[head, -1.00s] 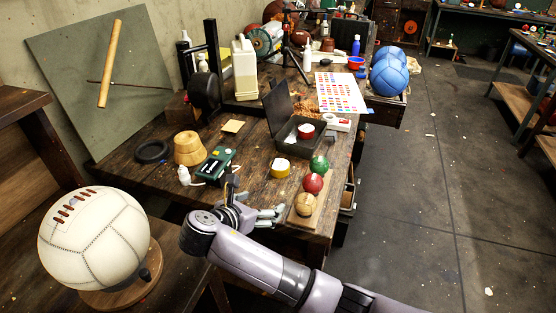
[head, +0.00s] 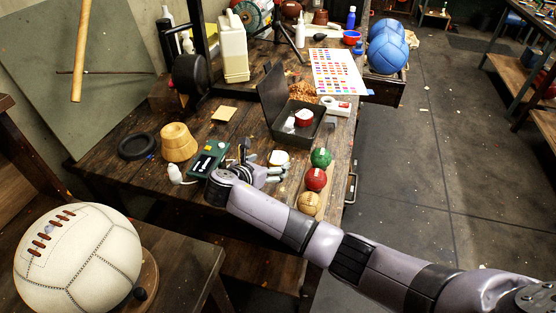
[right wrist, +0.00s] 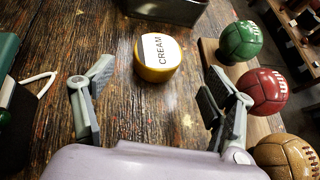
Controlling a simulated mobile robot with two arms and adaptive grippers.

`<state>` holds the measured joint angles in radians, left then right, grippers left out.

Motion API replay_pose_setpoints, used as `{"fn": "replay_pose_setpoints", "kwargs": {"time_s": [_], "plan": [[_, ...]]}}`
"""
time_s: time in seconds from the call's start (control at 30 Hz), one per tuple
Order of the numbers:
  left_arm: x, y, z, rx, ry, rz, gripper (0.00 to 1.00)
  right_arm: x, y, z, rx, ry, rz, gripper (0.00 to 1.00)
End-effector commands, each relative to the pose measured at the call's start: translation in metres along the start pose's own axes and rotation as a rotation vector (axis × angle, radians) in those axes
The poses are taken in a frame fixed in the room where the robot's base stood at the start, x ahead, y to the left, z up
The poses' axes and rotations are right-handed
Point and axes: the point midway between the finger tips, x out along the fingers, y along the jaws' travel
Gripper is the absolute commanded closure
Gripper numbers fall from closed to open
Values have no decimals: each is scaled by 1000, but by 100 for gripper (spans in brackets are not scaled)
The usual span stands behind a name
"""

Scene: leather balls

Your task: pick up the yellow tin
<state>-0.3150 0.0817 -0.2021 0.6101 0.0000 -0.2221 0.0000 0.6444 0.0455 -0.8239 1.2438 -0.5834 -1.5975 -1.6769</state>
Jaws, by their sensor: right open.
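The yellow tin (right wrist: 157,58) is a short round tin with a white lid reading "CREAM". In the right wrist view it sits upright on the wooden table, ahead of my gripper and between the lines of its fingers. It also shows in the head view (head: 279,158), partly hidden by my gripper. My right gripper (right wrist: 160,98) is open and empty, with its two fingers spread wide short of the tin; in the head view it is low over the table's front part (head: 262,172). My left gripper is not in view.
Green (right wrist: 240,41), red (right wrist: 263,92) and brown (right wrist: 285,157) small balls stand on a wooden strip right of the tin. A dark open box (head: 296,122) is behind it.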

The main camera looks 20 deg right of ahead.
Motion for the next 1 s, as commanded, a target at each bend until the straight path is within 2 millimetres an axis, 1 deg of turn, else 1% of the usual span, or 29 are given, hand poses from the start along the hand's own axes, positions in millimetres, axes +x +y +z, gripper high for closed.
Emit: {"fn": "replay_pose_setpoints", "kwargs": {"time_s": [0.03, 0.2, 0.27, 0.37, 0.5, 0.6, 0.87, 1.0], "plan": [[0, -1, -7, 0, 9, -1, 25, 6, 0, 0, -1, 0, -1, 22], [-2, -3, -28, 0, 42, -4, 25, 16, 0, 1, 1, 0, 0, 22], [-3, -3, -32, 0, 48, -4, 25, 21, 0, 2, 1, -1, -1, 22], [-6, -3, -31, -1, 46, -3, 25, 36, 1, 3, -1, -2, -2, 22], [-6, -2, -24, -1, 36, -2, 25, 56, 2, 2, -1, -1, -1, 22], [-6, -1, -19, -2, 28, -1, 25, 63, 2, 2, -1, 0, 0, 22], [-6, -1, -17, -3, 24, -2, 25, 65, 2, 2, 0, 1, 1, 23], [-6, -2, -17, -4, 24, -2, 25, 64, 2, 1, 0, 0, 1, 32]]}}
